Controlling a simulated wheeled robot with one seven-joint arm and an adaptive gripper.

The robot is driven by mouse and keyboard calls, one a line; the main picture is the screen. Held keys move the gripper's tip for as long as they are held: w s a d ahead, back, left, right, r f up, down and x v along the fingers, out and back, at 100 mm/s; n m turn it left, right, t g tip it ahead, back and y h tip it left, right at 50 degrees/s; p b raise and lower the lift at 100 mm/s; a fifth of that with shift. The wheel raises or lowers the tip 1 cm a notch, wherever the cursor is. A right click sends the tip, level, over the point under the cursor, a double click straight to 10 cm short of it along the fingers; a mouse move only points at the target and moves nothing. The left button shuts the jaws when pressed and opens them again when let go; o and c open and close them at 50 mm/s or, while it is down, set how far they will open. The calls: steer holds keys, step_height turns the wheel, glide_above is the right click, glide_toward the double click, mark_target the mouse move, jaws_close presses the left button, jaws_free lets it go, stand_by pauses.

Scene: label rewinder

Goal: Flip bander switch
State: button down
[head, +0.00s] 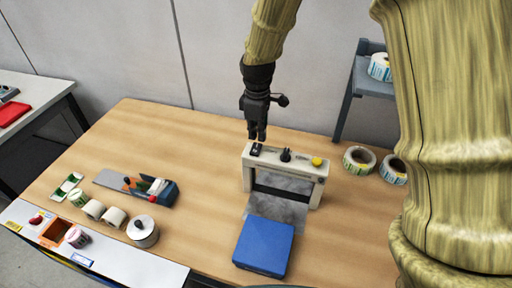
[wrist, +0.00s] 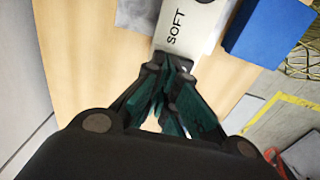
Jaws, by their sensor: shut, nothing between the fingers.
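The bander (head: 325,170) is a white arch-shaped machine on the wooden table. Its top panel carries a small black switch (head: 256,149) at the left end, a black knob (head: 286,155) in the middle and a yellow button (head: 317,161) at the right. My gripper (head: 257,137) points down just above the switch end, shut and empty. I cannot tell whether the fingertips touch the switch. In the wrist view, the shut fingers (wrist: 168,72) lie over the end of the bander's white panel (wrist: 190,22), marked "SOFT", and hide the switch.
A blue block (head: 264,246) sits in front of the bander, and it also shows in the wrist view (wrist: 268,30). Label rolls (head: 359,160) lie to the right. A tape dispenser (head: 166,192) and several small rolls are at the left. The table's back left is clear.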

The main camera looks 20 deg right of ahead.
mark_target(257, 144)
steer(key=shift+s+r, duration=0.15)
steer(key=shift+s, duration=0.1)
steer(key=shift+w+f, duration=0.15)
steer(key=shift+f, duration=0.1)
steer(key=shift+f+b, duration=0.45)
steer(key=shift+f, duration=0.55)
stand_by(0.8)
steer(key=shift+r, duration=0.15)
steer(key=shift+r+p, duration=2.85)
steer(key=shift+r, duration=0.55)
